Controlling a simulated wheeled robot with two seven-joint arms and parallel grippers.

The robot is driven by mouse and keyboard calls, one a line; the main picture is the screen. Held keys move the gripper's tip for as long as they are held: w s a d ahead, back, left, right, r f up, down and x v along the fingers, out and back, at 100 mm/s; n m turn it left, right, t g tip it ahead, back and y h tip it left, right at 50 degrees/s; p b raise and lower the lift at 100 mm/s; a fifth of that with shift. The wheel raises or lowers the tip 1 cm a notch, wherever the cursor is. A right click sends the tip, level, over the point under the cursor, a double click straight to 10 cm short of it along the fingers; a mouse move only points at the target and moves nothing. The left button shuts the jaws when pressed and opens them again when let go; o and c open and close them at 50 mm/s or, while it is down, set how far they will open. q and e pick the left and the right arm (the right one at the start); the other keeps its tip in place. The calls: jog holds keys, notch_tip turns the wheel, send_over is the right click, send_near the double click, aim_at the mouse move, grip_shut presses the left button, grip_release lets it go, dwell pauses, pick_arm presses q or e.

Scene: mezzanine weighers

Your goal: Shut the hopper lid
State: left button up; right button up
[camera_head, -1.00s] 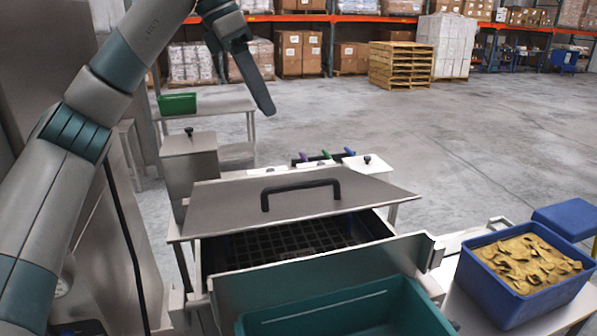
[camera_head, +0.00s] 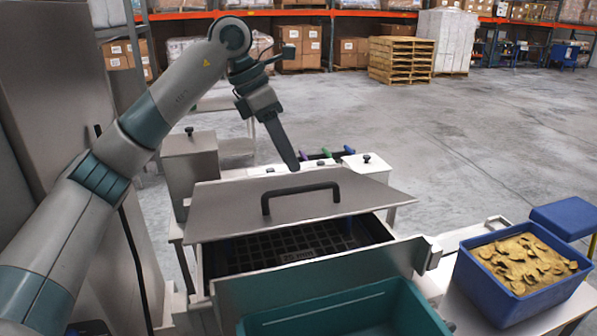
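The hopper lid (camera_head: 345,195) is a flat grey metal plate with a black bar handle (camera_head: 300,188). It stands open and tilted over the back of the hopper. The front of the hopper opening shows below the lid, with a black grid (camera_head: 285,246) inside. My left gripper (camera_head: 293,164) points down above the far edge of the lid, behind the handle. It appears apart from the handle. Its fingers line up as one dark bar, so I cannot tell whether they are open or shut. My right gripper is not in view.
A teal bin (camera_head: 345,312) stands in front of the hopper. A blue bin (camera_head: 520,302) of yellow-brown pieces is at the right. A metal box (camera_head: 190,160) with a black knob is at the left, and a small white-lidded unit (camera_head: 366,167) behind the lid.

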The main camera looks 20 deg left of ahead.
pick_arm(q)
jog(key=shift+p+x, duration=0.8)
jog(key=shift+x, duration=2.35)
jog(key=shift+c, duration=0.3)
grip_shut()
